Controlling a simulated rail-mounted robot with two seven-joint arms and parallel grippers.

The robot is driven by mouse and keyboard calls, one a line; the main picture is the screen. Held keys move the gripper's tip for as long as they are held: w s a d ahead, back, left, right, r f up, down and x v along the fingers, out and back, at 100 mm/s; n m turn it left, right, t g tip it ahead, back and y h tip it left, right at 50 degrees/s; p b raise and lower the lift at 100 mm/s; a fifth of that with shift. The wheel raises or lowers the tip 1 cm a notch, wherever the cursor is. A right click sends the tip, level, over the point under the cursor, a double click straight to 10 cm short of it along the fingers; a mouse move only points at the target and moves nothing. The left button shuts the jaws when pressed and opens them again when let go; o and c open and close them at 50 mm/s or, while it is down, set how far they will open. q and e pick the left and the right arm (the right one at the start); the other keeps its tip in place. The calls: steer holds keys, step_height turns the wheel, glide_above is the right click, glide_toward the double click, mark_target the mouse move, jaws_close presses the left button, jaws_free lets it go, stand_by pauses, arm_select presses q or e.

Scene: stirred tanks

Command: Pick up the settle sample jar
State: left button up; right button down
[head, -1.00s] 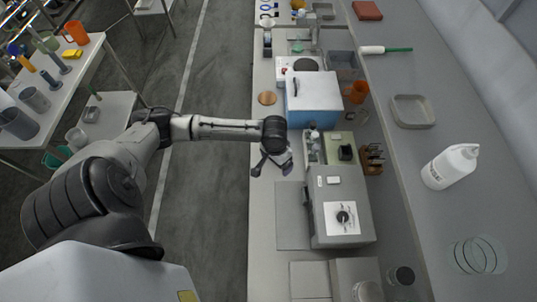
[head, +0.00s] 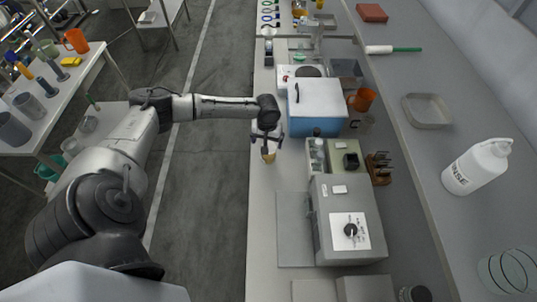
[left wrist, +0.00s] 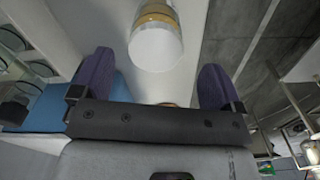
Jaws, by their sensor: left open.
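A small jar with a tan-yellow band shows in the head view (head: 268,155), at the left edge of the bench. In the left wrist view the jar (left wrist: 157,45) has a pale white end and an amber band, with its upper part cut off by the frame. No label on it is readable. My left gripper (head: 266,139) is just beside the jar. In the left wrist view its two purple fingers (left wrist: 155,78) stand wide apart, and the jar lies beyond them, roughly centred between, with nothing held. My right gripper is not in view.
A blue box with a white lid (head: 317,105) stands close to the right of my left gripper. A grey instrument with a dial (head: 348,222) and a rack (head: 378,168) stand nearer. A white bottle (head: 478,167) is on the right shelf. The bench's left strip is mostly clear.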

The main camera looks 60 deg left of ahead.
arm_select(q)
steer(key=shift+w+d+f, duration=0.1)
steer(key=shift+d+f, duration=0.05)
steer(key=shift+f, duration=1.05)
steer(key=shift+d+f, duration=0.15)
steer(key=shift+f, duration=1)
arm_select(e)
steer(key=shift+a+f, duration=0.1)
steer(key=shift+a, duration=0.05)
arm_select(q)
steer(key=shift+f, duration=0.65)
steer(key=c, duration=1.1)
steer(key=shift+r, duration=0.1)
